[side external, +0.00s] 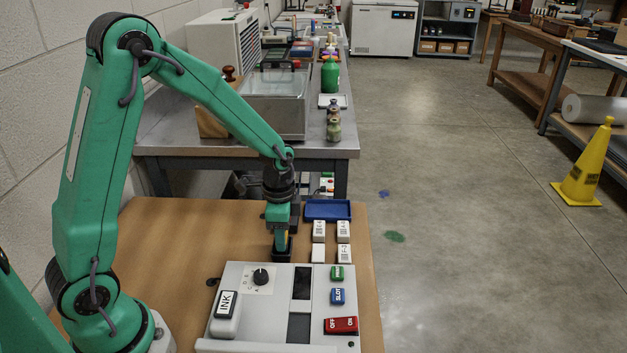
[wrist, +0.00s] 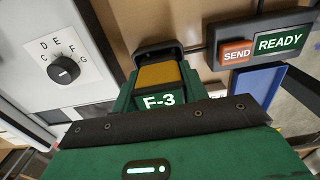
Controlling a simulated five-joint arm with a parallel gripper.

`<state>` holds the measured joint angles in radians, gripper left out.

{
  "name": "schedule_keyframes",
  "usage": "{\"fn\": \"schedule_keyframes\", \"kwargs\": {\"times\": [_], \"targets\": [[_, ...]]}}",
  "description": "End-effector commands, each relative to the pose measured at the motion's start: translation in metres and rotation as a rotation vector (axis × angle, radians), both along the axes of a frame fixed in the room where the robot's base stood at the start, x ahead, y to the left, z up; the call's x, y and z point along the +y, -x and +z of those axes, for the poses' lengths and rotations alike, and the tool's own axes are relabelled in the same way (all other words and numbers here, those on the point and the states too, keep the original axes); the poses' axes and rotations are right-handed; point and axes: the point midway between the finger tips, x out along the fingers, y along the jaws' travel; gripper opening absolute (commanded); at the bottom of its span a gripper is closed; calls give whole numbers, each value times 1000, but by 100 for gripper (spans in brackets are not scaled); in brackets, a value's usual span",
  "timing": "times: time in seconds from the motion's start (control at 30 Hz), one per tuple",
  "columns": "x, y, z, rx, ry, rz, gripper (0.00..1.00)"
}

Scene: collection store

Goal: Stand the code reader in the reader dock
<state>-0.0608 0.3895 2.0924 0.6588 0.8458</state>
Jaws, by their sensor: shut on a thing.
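My gripper (side external: 283,232) points straight down just behind the grey console. It is shut on the code reader, a yellow-bodied thing that also shows in the wrist view (wrist: 158,76), with a green display reading F-3 between the green jaws. A black rim (wrist: 155,49) shows around the reader's far end. In the side view a black piece (side external: 282,254) is at the reader's lower end. I cannot tell whether this black part is the reader dock or the reader's own head, nor whether the reader is seated.
The grey console (side external: 233,274) has a knob, a slot and several coloured switches. White labelled blocks (side external: 319,231) stand right of my gripper, before a blue tray (side external: 328,210). A dark panel with SEND and READY (wrist: 256,35) is close on the right in the wrist view.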

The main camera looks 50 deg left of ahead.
Motion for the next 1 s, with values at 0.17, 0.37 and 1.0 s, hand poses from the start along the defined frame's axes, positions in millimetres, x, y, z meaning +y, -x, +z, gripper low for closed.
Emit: {"fn": "schedule_keyframes", "kwargs": {"times": [0.17,0.37,1.0], "targets": [[0,0,-3,0,0,0,29],[0,0,-6,1,0,0,29],[0,0,-8,1,0,0,53]]}}
